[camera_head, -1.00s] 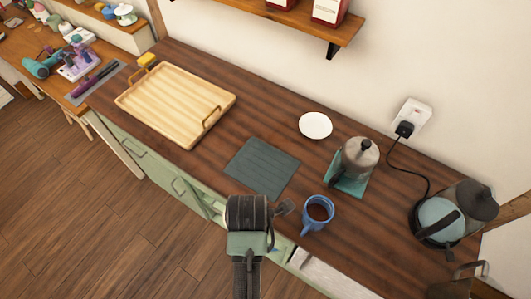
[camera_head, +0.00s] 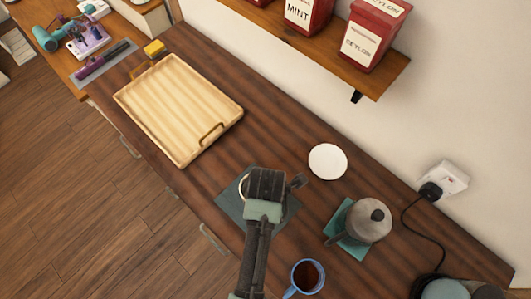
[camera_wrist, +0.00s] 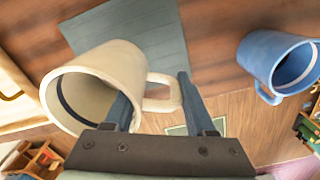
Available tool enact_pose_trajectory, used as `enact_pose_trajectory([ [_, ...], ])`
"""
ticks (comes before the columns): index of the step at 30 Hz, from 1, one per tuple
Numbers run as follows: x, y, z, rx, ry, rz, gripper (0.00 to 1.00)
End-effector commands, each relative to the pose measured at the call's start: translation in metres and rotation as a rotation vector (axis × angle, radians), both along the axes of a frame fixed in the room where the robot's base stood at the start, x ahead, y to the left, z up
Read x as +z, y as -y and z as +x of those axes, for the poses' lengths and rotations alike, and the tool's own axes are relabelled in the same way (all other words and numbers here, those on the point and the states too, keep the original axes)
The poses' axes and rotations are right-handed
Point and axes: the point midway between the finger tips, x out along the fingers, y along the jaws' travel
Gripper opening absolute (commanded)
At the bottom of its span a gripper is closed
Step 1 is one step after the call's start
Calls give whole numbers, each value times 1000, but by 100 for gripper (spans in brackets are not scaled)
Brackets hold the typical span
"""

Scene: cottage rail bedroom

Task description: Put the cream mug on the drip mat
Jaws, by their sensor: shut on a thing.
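My gripper (camera_wrist: 154,86) is shut on the cream mug (camera_wrist: 118,68), with its fingers at the handle side. In the head view my gripper (camera_head: 266,184) covers most of the mug; only a thin cream edge (camera_head: 243,188) shows at its left. The flat grey-green drip mat (camera_head: 233,206) lies on the counter beneath my gripper in that view. It also shows behind the mug in the wrist view (camera_wrist: 135,30). I cannot tell how far the mug's base is above the mat.
A blue mug of dark liquid (camera_head: 307,276) stands near the front edge. A metal pot (camera_head: 367,220) on a teal mat (camera_head: 345,247) and a white saucer (camera_head: 328,161) are to the right. A wooden tray (camera_head: 180,110) is left. A corded kettle (camera_head: 450,290) is lower right.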

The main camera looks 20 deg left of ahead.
Motion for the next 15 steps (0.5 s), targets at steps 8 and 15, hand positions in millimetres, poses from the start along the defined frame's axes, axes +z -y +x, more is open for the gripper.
enact_pose_trajectory([
  [8, -28, 0, 1, 0, 1, 0, 0],
  [15, -56, 0, 2, 0, 4, 1, 0],
])
